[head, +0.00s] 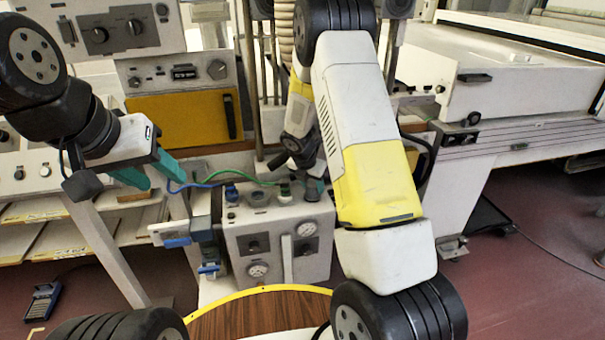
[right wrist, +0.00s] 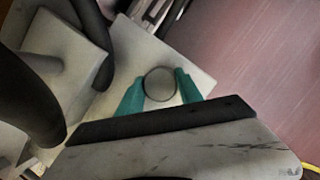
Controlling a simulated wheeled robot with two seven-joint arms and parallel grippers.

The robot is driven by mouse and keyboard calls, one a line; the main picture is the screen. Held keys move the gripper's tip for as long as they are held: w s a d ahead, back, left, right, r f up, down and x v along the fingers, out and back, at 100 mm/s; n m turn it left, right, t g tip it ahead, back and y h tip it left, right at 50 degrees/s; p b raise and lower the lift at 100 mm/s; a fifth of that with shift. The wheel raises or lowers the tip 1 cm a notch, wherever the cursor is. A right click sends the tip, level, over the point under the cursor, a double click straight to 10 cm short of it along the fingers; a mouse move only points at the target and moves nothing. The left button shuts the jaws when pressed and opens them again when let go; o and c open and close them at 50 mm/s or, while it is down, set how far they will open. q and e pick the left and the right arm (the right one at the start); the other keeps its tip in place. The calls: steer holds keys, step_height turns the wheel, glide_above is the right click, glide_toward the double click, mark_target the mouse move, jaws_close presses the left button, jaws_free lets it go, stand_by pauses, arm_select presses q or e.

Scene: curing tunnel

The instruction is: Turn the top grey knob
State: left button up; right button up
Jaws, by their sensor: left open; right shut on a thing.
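The grey knob (right wrist: 160,84) shows as a round disc in the right wrist view, on a pale flat surface. The two teal fingers of my right gripper (right wrist: 160,90) are shut on it, one on each side. In the head view this gripper (head: 316,186) is over the top of a pale control box (head: 322,242), beside my yellow and white arm link. The fingers and the knob are hard to make out there. My left gripper (head: 150,178) is open and empty, with teal fingers apart, up and left of the box.
The box's front has gauges (head: 258,269) and dark knobs. Blue and green hoses run to its top. A panel with dark knobs (head: 99,35) stands behind, above a yellow panel (head: 180,112). A blue-handled part (head: 178,241) is left of the box. A round wooden top (head: 260,315) is in front.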

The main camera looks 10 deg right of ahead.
steer(key=m+g+h, duration=0.1)
steer(key=m, duration=0.2)
steer(key=shift+m, duration=0.4)
steer(key=m+g, duration=0.1)
steer(key=m, duration=0.2)
steer(key=shift+m+h, duration=0.3)
steer(key=shift+m, duration=0.1)
steer(key=m+g, duration=0.1)
steer(key=m, duration=0.2)
steer(key=shift+w+g, duration=0.1)
steer(key=shift+g, duration=0.3)
steer(key=shift+m+g, duration=0.7)
steer(key=shift+m, duration=1.5)
steer(key=shift+a, duration=0.1)
steer(key=o, duration=1.4)
steer(key=shift+c, duration=0.2)
